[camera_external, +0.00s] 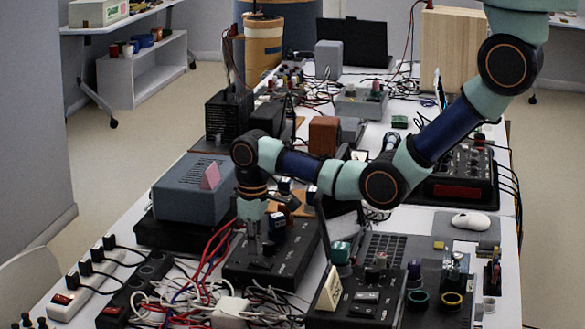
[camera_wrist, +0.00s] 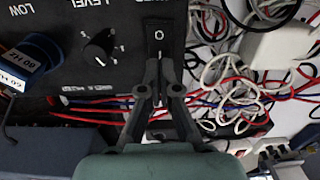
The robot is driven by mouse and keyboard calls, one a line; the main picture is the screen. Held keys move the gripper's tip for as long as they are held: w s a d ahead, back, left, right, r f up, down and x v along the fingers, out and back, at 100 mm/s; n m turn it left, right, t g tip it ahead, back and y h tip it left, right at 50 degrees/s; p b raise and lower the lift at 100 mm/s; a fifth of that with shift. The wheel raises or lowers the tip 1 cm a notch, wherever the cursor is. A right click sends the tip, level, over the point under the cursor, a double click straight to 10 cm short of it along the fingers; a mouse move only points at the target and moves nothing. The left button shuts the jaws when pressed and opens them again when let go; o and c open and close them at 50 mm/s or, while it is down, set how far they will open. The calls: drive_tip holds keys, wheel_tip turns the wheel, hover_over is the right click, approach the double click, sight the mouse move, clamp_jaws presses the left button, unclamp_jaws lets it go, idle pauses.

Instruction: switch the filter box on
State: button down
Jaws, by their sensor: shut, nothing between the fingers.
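A black control box (camera_external: 285,262), which I take for the filter box, sits on the table's front half; no filter label is readable. In the wrist view its panel (camera_wrist: 112,75) carries LOW and LEVEL lettering. A black rocker switch (camera_wrist: 158,34) with a white O mark is at its edge, the lettering above it partly cut off. My gripper (camera_wrist: 159,64) is shut and empty, its tips at the lower end of the switch. I cannot tell whether they touch. In the external view my gripper (camera_external: 265,250) points down over the box.
A black knob (camera_wrist: 100,46) and a blue-capped part (camera_wrist: 32,60) marked 60 Hz stand on the panel. Red, blue and white cables (camera_external: 190,285) crowd the box's left. A grey-blue box (camera_external: 195,188) stands behind left. Another control panel (camera_external: 365,295) is at the right.

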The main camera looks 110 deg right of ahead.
sight(254, 262)
drive_tip(key=shift+f+b, duration=0.75)
drive_tip(key=shift+f, duration=0.4)
idle(0.7)
wheel_tip(254, 262, up, 7)
drive_tip(key=p, duration=0.7)
drive_tip(key=shift+r+p, duration=0.1)
drive_tip(key=shift+p, duration=0.3)
